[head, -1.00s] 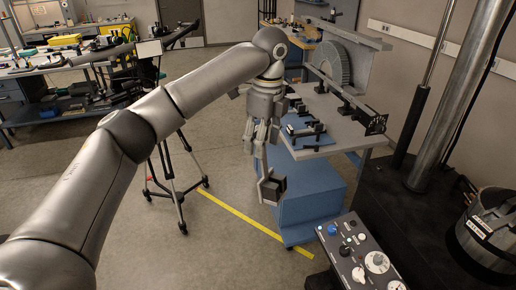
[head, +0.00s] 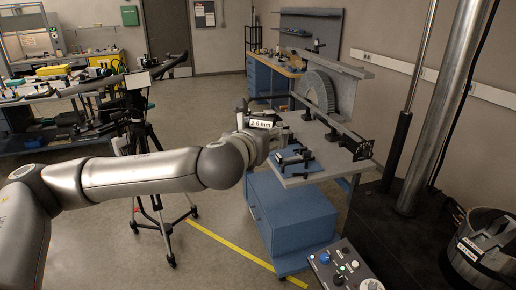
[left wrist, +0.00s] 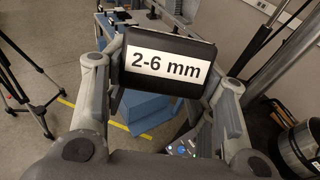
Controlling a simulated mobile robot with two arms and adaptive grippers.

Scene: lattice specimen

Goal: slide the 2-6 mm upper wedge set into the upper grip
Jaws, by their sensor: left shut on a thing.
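The 2-6 mm wedge set is a dark block with a white label (head: 262,123). In the left wrist view the wedge set (left wrist: 165,64) sits between the two fingers, its label facing the camera and slightly tilted. My left gripper (head: 268,138) is shut on it, partly hidden behind my forearm in the head view; its fingers (left wrist: 168,82) flank the block in the wrist view. The wedge set is held up in front of the side table. The upper grip cannot be made out in either view. My right gripper is out of view.
A grey-topped blue cart (head: 330,170) with fixtures stands behind the gripper. A control panel (head: 345,268) is at the lower right. Steel columns (head: 445,110) and a labelled metal cylinder (head: 487,250) are at the right. A tripod (head: 150,200) stands left; open floor lies between.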

